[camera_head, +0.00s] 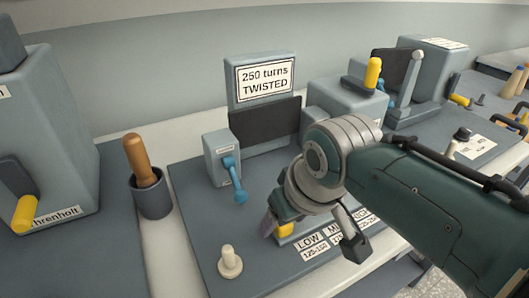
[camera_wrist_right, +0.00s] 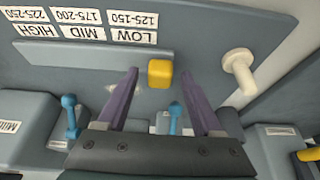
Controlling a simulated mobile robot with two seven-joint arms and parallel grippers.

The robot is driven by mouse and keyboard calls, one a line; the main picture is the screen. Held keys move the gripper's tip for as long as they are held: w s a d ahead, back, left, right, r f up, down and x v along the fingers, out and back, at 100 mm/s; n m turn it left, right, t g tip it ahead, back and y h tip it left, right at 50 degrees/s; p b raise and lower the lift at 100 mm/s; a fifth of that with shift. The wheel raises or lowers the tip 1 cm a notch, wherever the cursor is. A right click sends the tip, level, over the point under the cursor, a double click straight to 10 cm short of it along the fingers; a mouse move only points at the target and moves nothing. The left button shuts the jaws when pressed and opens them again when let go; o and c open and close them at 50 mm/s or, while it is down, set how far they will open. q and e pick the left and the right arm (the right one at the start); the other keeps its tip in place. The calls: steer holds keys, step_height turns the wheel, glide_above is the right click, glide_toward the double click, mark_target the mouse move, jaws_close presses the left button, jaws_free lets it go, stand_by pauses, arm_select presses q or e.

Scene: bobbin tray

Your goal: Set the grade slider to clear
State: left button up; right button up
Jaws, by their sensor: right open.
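A yellow slider knob (camera_head: 285,230) sits on the dark panel, mostly hidden behind my right gripper (camera_head: 272,226) in the head view. In the right wrist view the knob (camera_wrist_right: 160,73) stands between the tips of my open right gripper (camera_wrist_right: 161,72), with a gap on each side. It is at the right end of a grey strip (camera_wrist_right: 80,55) there, beside the LOW label (camera_wrist_right: 133,36). MID and HIGH labels follow to the left. I see no label reading "clear". My left gripper is not in view.
A cream peg (camera_head: 230,262) stands near the panel's front, close to my right gripper. A blue lever (camera_head: 236,180) is on a box behind. A sign (camera_head: 264,77) reads "250 turns TWISTED". A cup (camera_head: 151,196) with a wooden-handled tool stands left.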

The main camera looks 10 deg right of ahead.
steer(key=shift+s+r+p, duration=0.15)
steer(key=shift+r+p, duration=0.25)
steer(key=shift+r, duration=0.15)
steer(key=p+v, duration=0.3)
steer(key=v, duration=0.5)
steer(key=shift+s+r, duration=0.15)
steer(key=shift+r, duration=0.25)
steer(key=shift+d, duration=0.1)
